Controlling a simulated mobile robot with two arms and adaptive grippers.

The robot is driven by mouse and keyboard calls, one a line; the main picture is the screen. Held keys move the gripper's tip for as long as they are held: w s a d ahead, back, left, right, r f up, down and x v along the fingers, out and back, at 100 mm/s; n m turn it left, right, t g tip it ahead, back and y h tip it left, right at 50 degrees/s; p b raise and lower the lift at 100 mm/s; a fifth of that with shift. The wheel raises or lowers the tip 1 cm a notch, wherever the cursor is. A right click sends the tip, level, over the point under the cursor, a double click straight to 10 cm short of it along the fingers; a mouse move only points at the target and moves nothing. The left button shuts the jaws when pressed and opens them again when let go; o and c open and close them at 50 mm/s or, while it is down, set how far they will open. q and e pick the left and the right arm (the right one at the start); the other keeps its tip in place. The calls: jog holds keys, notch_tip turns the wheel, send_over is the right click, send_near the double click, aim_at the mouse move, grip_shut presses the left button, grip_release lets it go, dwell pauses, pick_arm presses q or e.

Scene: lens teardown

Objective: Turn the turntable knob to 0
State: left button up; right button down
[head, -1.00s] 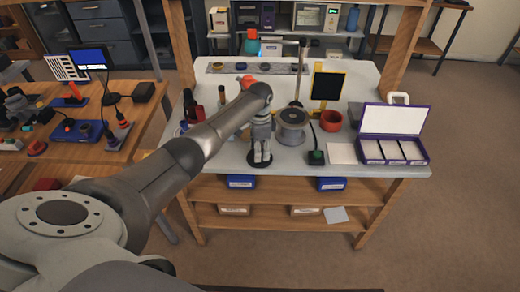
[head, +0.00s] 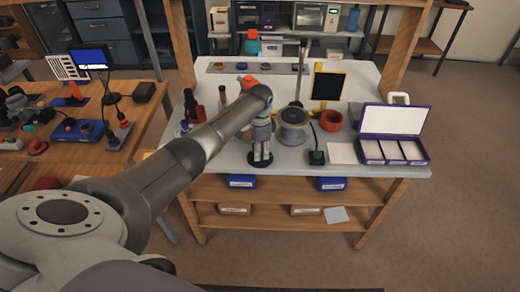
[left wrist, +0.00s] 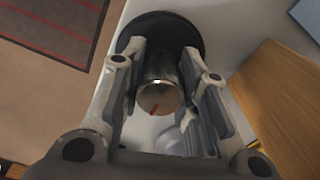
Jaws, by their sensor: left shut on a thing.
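The knob (left wrist: 160,97) is a metallic cylinder with a red mark on its end face, in the left wrist view. It stands on a round black base (left wrist: 188,27); no numbers are readable there. My left gripper (left wrist: 163,88) has its fingers on both sides of the knob and is shut on it. In the head view my left gripper (head: 261,150) points down over the black base (head: 260,163) near the table's front edge, and hides most of the knob. The turntable (head: 292,130), grey with a darker top, stands just right of the gripper. My right gripper is not in view.
Right of the turntable are a red cup (head: 331,120), a yellow-framed dark panel (head: 329,87) and an open compartment box (head: 393,148). A green-and-black item (head: 317,157) stands near the front edge. Dark and red bottles (head: 190,104) stand left of my arm.

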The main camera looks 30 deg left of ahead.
pick_arm(q)
jog(key=n+p, duration=0.2)
jog(key=n, duration=0.1)
jog(key=shift+r, duration=0.2)
jog(key=n+p, duration=0.2)
jog(key=n, duration=0.2)
jog(key=shift+n+p, duration=0.3)
jog(key=shift+n, duration=0.1)
jog(key=n+p, duration=0.1)
jog(key=n, duration=0.3)
jog(key=n+p, duration=0.1)
jog(key=n, duration=0.4)
jog(key=shift+f, duration=0.1)
jog(key=shift+n, duration=0.5)
jog(key=shift+w, duration=0.1)
jog(key=o, duration=1)
notch_tip(320, 180, up, 12)
